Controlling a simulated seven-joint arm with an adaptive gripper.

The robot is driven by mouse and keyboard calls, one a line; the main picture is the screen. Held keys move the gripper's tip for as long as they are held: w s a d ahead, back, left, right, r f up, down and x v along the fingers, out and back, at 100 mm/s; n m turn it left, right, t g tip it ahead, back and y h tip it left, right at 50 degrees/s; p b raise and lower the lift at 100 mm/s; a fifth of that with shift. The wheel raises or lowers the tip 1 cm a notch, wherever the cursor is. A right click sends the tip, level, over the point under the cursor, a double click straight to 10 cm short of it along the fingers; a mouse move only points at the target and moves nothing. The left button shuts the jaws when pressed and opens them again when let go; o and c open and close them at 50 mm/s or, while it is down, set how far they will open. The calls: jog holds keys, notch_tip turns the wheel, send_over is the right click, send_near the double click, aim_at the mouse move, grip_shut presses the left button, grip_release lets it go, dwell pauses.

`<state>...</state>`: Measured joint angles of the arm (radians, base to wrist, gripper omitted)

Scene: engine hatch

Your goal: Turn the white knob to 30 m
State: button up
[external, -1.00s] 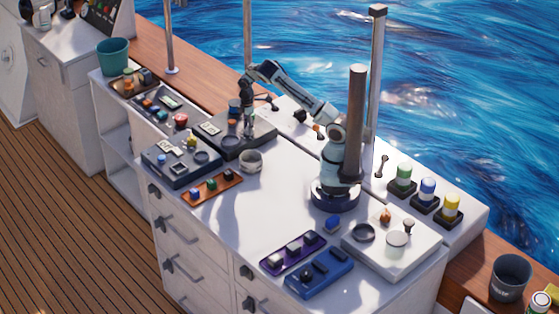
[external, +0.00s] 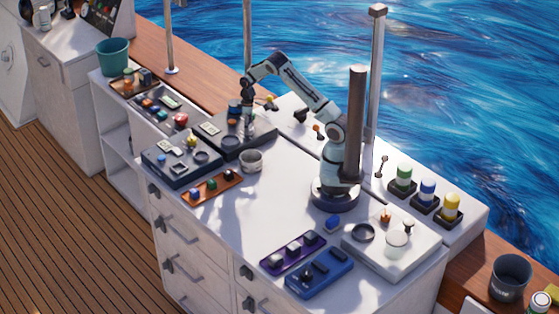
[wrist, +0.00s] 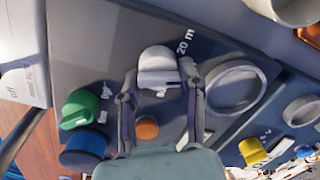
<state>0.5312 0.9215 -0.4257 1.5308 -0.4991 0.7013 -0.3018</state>
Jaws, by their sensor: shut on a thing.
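The white knob (wrist: 157,66) is on a dark grey panel (wrist: 90,50), with a "20 m" label beside it at its upper right in the wrist view. My gripper (wrist: 158,80) has one finger on each side of the knob and is shut on it. Which mark the knob points at is hard to tell, and I see no 30 m label clearly. In the external view my gripper (external: 248,128) is down over the dark panel (external: 262,133) at the back; the knob there is too small and covered to make out.
Near the knob are a green knob (wrist: 80,109), a blue knob (wrist: 84,150), an orange button (wrist: 147,128) and a grey ring (wrist: 235,88). The middle of the white counter is clear.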

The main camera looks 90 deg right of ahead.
jog(key=shift+s+d+m, duration=0.1)
jog(key=shift+d+m, duration=0.05)
jog(key=shift+m, duration=0.8)
jog(key=shift+d+m, duration=0.1)
jog(key=shift+m, duration=0.85)
jog(key=o, duration=1.1)
jog(key=shift+a, duration=0.1)
jog(key=shift+r, duration=0.15)
jog(key=r, duration=1.1)
jog(key=shift+s+d+r, duration=0.15)
jog(key=shift+d+r, duration=0.15)
jog(key=shift+r, duration=0.05)
